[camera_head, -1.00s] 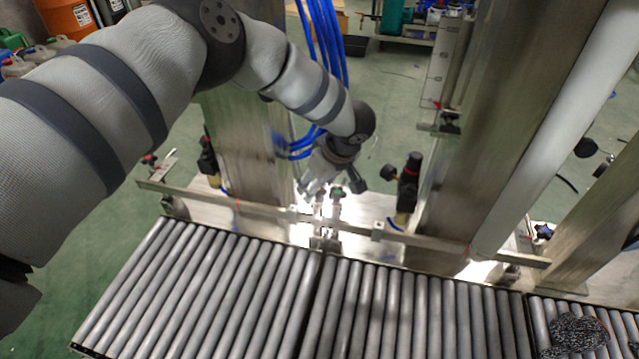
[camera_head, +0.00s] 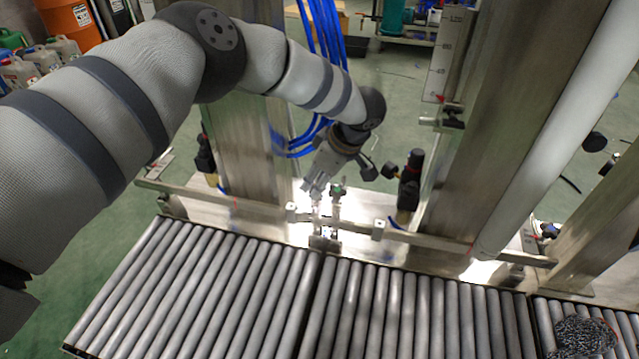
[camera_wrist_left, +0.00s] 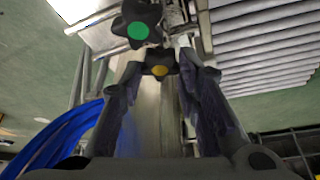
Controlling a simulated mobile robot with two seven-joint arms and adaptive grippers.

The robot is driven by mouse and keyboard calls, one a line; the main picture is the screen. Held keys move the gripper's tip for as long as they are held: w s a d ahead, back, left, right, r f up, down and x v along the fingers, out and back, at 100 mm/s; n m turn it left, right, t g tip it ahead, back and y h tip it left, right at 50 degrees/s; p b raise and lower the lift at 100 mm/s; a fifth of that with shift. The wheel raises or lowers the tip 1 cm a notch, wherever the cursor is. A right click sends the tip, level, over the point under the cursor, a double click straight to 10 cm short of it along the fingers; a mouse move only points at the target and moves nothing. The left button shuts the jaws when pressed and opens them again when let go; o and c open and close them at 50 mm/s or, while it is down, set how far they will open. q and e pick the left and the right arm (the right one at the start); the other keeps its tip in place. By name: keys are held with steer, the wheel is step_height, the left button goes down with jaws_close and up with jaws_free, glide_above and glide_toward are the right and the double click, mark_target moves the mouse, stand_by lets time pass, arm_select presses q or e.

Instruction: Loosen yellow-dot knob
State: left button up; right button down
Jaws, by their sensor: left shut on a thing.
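The yellow-dot knob (camera_wrist_left: 160,70) is a dark lobed knob with a yellow centre, between the fingertips of my left gripper (camera_wrist_left: 161,60) in the left wrist view. The fingers are shut on it from both sides. A similar dark knob with a green dot (camera_wrist_left: 138,28) sits just beyond it, outside the fingers. In the head view my left gripper (camera_head: 316,188) reaches down at the guide rail, just left of the green-dot knob (camera_head: 338,190). There the yellow-dot knob is hidden by the fingers.
A metal guide rail (camera_head: 430,240) runs along the roller conveyor (camera_head: 200,290). Steel columns (camera_head: 245,150) rise behind it. Blue hoses (camera_head: 325,50) hang close behind my left wrist. A black fitting (camera_head: 410,180) stands to the right of the gripper.

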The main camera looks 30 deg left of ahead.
arm_select(q)
steer(key=n+b, duration=0.1)
steer(key=n+g+b, duration=0.1)
steer(key=n+b, duration=0.1)
steer(key=shift+f+n+g, duration=0.25)
steer(key=shift+n+g, duration=0.05)
steer(key=shift+n, duration=0.1)
steer(key=shift+w+r+n+g+h+b, duration=0.15)
steer(key=shift+n+g+h+b, duration=0.15)
steer(key=shift+n+b, duration=0.65)
arm_select(e)
steer(key=shift+g, duration=0.3)
steer(key=shift+s+f, duration=0.25)
steer(key=shift+f, duration=0.45)
steer(key=shift+s+f, duration=0.3)
steer(key=shift+f, duration=0.4)
steer(key=shift+s+f, duration=0.25)
steer(key=shift+f, duration=0.45)
arm_select(q)
steer(key=o, duration=1.2)
steer(key=shift+c, duration=0.2)
steer(key=shift+r, duration=0.1)
steer(key=v, duration=1.2)
